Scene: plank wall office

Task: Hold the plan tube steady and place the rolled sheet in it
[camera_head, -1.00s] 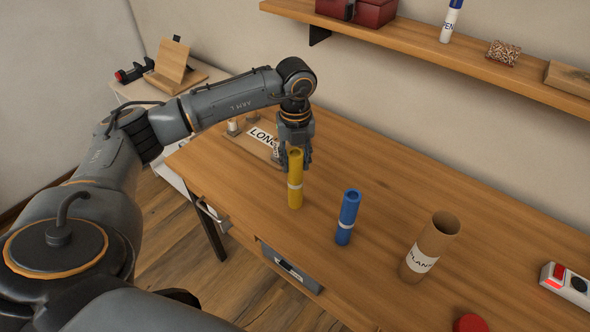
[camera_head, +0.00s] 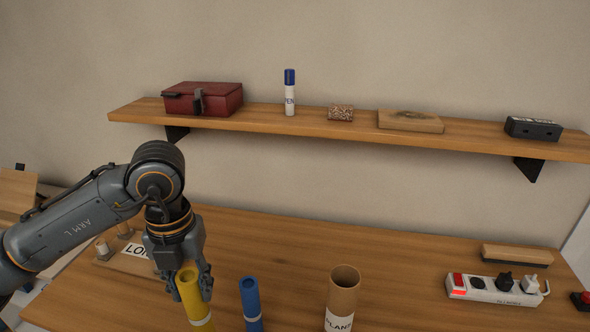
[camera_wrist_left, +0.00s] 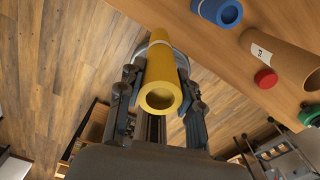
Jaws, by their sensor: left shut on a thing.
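The plan tube (camera_head: 345,285) is a wide, open brown cardboard cylinder with a white label, upright on the wooden desk; part of it also shows in the left wrist view (camera_wrist_left: 285,55). A yellow rolled sheet (camera_head: 190,290) with a pale band stands at the left. My left gripper (camera_head: 192,284) is shut on its upper part, with a finger on each side. The yellow rolled sheet's open end (camera_wrist_left: 160,97) faces the left wrist camera. A blue rolled sheet (camera_head: 251,300) stands upright between the yellow one and the plan tube. My right gripper is not in view.
A power strip (camera_head: 495,289) lies at the right. A red cap (camera_wrist_left: 265,78) is near the plan tube. Desk behind the tube is clear.

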